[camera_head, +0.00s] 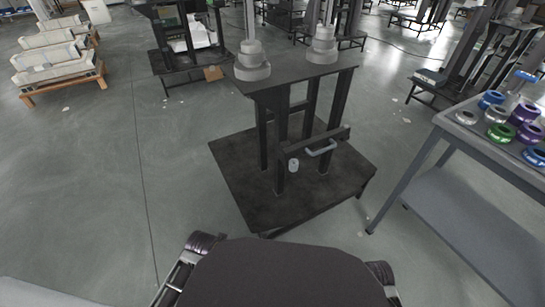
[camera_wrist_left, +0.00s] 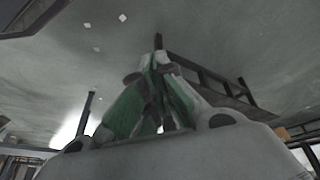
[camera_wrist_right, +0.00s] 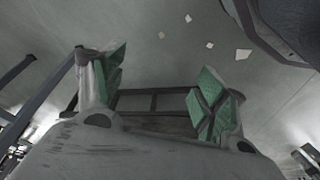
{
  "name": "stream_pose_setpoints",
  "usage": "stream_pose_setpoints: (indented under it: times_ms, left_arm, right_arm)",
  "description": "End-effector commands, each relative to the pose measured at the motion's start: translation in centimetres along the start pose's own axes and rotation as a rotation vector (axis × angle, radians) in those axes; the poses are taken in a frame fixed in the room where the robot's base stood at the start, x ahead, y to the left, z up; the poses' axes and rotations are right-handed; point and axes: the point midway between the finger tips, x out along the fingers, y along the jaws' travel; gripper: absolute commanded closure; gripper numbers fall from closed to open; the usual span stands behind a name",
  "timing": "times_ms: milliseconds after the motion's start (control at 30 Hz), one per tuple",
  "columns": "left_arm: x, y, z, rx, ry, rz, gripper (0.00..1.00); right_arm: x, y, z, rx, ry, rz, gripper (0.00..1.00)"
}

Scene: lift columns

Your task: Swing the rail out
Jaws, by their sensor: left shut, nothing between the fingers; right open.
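In the head view a dark lift stand stands ahead on a square dark base plate (camera_head: 240,190). A dark horizontal rail (camera_head: 335,137) runs across its front posts, with a pale grey handle (camera_head: 320,149) on it. A small light cylindrical piece (camera_head: 293,165) is at the rail's left end. The rail lies against the stand's front. My left gripper (camera_wrist_left: 158,85) is shut and empty in the left wrist view. My right gripper (camera_wrist_right: 158,82) is open and empty in the right wrist view. Neither gripper shows in the head view, and both appear clear of the rail.
A grey table (camera_head: 450,122) with several coloured rings stands at the right. The stand's top plate (camera_head: 290,75) bears two stepped grey cylinders (camera_head: 251,62). Other stands and a wooden pallet (camera_head: 62,88) are farther back. The floor left of the stand is clear.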

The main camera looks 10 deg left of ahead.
Motion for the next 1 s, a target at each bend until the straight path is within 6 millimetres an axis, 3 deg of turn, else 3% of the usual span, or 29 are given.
stream_pose_setpoints:
  times_ms: [467,1000]
  left_arm:
    - [-0.5,2.4,-3.8,-0.029,0.117,0.119,1.00]
    - [-2.2,7.6,-10.9,-0.137,0.313,0.421,1.00]
  right_arm:
    - [-0.4,-0.9,-0.3,-0.003,0.048,-0.030,0.28]
    - [-0.1,-3.2,-0.3,-0.008,0.135,-0.105,0.28]
